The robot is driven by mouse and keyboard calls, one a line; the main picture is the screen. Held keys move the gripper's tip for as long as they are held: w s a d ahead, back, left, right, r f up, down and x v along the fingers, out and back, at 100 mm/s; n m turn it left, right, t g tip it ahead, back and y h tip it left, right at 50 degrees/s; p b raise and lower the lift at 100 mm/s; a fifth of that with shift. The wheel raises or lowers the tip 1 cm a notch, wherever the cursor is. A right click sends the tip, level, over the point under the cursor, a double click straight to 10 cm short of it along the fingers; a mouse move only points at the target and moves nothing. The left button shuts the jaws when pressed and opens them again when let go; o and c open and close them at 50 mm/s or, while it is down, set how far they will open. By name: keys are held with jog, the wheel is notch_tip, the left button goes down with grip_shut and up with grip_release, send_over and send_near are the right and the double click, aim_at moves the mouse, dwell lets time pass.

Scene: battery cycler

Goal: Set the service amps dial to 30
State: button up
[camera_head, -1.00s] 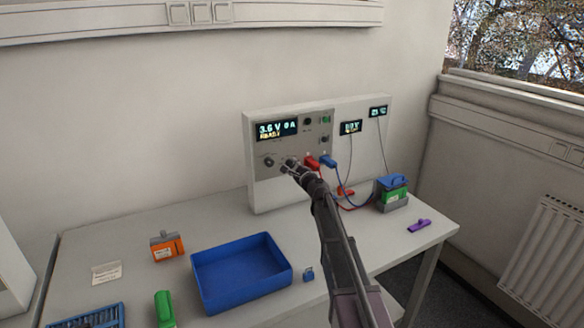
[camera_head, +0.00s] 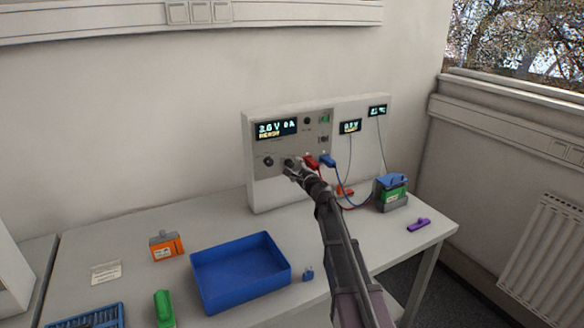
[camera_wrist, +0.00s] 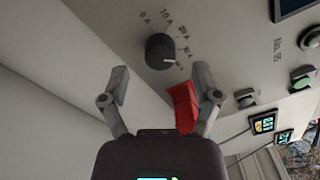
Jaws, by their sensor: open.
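The cycler panel (camera_head: 291,135) stands at the back of the bench. Its display (camera_head: 276,128) appears to read 3.6 V 0 A. Two dark knobs sit below; my gripper (camera_head: 290,171) is at the right one (camera_head: 289,161), partly covering it. In the wrist view a black dial (camera_wrist: 159,50) has amp labels from 0 A past 10 A and 20 A around it. Its white mark points right, slightly down; the exact value is unclear. My gripper (camera_wrist: 162,76) is open and empty, its fingertips apart on either side, just short of the dial.
A red plug (camera_head: 311,162) and a blue plug (camera_head: 328,160) with cables sit just right of my gripper. The red one shows behind the right finger in the wrist view (camera_wrist: 183,106). A blue bin (camera_head: 240,298) and a green battery in a holder (camera_head: 392,206) stand on the bench.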

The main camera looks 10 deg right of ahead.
jog(key=v, duration=0.9)
jog(key=shift+s, duration=0.15)
